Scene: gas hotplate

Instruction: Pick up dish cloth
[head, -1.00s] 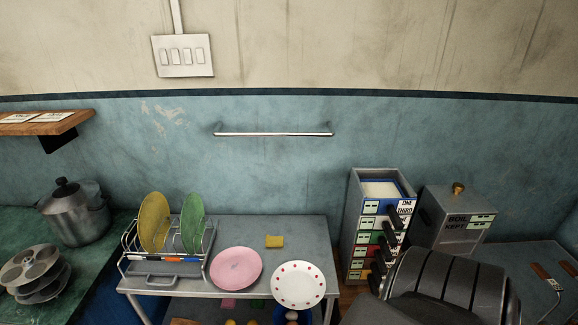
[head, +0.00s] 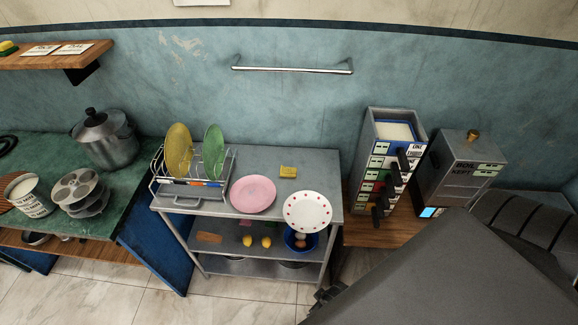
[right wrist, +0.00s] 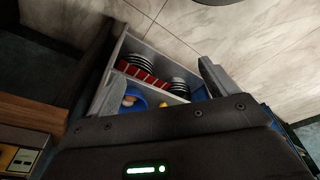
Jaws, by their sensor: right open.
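I cannot make out a dish cloth for certain in either view. In the head view my right arm fills the lower right and hides the floor there. My left gripper is out of view.
A dish rack (head: 190,188) with yellow and green plates, a pink plate (head: 253,194) and a dotted white plate (head: 307,211) stand on the table. A drawer tower (head: 384,160) and grey box (head: 465,170) stand right. The wall rail (head: 292,69) is empty.

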